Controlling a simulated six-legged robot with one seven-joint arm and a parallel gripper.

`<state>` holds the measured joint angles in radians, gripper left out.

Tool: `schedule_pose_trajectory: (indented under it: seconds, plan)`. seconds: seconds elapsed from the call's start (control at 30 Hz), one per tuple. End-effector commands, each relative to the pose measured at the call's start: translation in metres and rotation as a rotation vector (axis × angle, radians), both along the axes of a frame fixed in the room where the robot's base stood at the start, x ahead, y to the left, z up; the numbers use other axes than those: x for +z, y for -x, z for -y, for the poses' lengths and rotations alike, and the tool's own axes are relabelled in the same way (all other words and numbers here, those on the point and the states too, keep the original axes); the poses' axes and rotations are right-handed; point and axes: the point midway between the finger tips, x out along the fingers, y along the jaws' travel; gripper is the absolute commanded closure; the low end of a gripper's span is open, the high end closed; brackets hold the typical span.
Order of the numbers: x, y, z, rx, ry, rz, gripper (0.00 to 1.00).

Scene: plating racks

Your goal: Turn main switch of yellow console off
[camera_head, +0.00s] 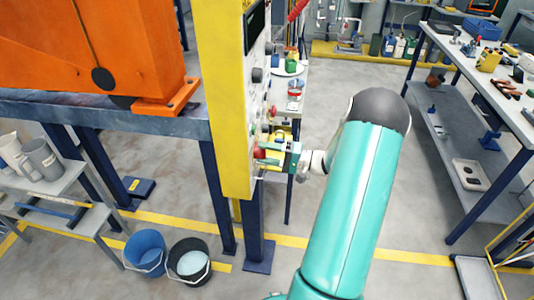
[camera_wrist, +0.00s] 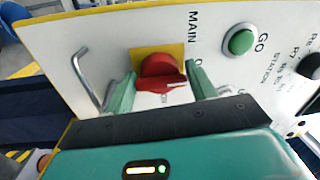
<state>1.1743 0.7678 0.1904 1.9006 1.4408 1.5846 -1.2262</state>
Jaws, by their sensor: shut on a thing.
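The yellow console (camera_head: 222,100) stands upright, its white front panel facing right in the head view. Its main switch (camera_wrist: 160,70), a red rotary knob on a yellow square plate, sits beside the word MAIN in the wrist view. A white mark on the knob points to the right there. My gripper (camera_wrist: 161,78) has one green finger on each side of the knob and is shut on it. In the head view my gripper (camera_head: 279,155) is at the panel's lower part and partly hides the switch.
A green GO button (camera_wrist: 240,40) and a black knob (camera_wrist: 310,66) are right of the switch; a metal handle (camera_wrist: 85,75) is left. An orange machine (camera_head: 85,50) stands left of the console. Buckets (camera_head: 145,252) are on the floor. The aisle right of my arm is clear.

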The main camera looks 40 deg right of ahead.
Motion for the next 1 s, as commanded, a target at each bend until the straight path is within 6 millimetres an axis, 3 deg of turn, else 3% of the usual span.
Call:
schedule_pose_trajectory:
  seconds: [0.63,0.67,0.7,1.0]
  plan:
    - [-0.0063,0.0016,0.0007,-0.004,0.049,0.023,0.67]
    - [-0.0064,0.0016,0.0007,-0.004,0.048,0.023,0.42]
    - [-0.0063,0.0015,0.0006,-0.004,0.047,0.024,0.34]
    - [-0.0028,0.0003,0.0011,-0.004,0.049,0.031,0.33]
